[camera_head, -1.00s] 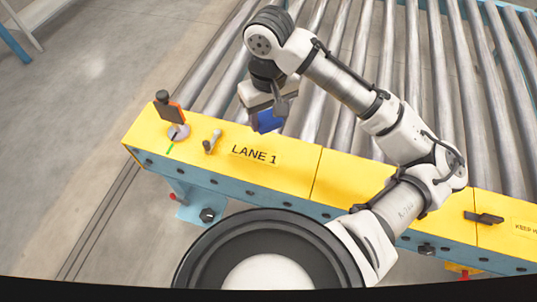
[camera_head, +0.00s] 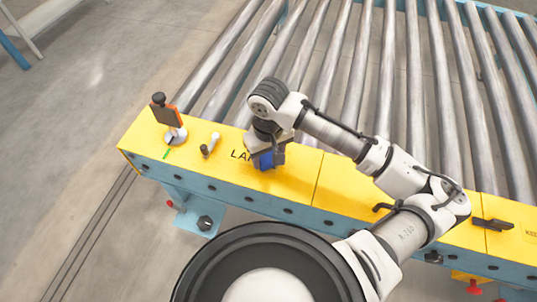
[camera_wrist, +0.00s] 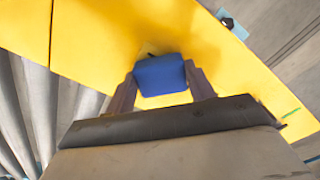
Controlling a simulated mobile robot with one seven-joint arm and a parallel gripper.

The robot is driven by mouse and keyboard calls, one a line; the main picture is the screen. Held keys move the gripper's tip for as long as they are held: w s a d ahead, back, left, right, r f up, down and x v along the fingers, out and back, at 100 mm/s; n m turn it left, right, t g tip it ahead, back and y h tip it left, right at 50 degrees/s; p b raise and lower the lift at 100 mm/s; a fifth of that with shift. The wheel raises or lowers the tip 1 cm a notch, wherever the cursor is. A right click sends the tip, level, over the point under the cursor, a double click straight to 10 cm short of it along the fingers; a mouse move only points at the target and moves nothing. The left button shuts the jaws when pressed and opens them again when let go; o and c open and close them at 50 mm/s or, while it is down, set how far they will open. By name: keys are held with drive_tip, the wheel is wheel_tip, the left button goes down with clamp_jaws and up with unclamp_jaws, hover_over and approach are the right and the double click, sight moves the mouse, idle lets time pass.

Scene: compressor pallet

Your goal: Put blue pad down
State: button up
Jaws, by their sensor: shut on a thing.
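The blue pad (camera_wrist: 161,75) is between the two fingers of my gripper (camera_wrist: 160,82) in the wrist view. In the head view the blue pad (camera_head: 265,160) shows below my gripper (camera_head: 266,158), over the yellow side rail (camera_head: 300,181) of the conveyor, at the LANE 1 label (camera_head: 237,155). My gripper is shut on the pad. The gripper and pad cover most of the label. I cannot tell whether the pad touches the yellow surface.
An orange and black upright piece (camera_head: 166,117) on a round base and a small grey peg-like part (camera_head: 210,145) stand on the rail to the left. Metal rollers (camera_head: 345,80) lie behind. A black latch (camera_head: 492,224) sits on the rail at right.

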sight(269, 158)
drive_tip(key=shift+f, duration=0.2)
drive_tip(key=o, duration=0.9)
wheel_tip(269, 158, up, 12)
drive_tip(key=shift+r+p, duration=0.25)
drive_tip(key=shift+p, duration=0.95)
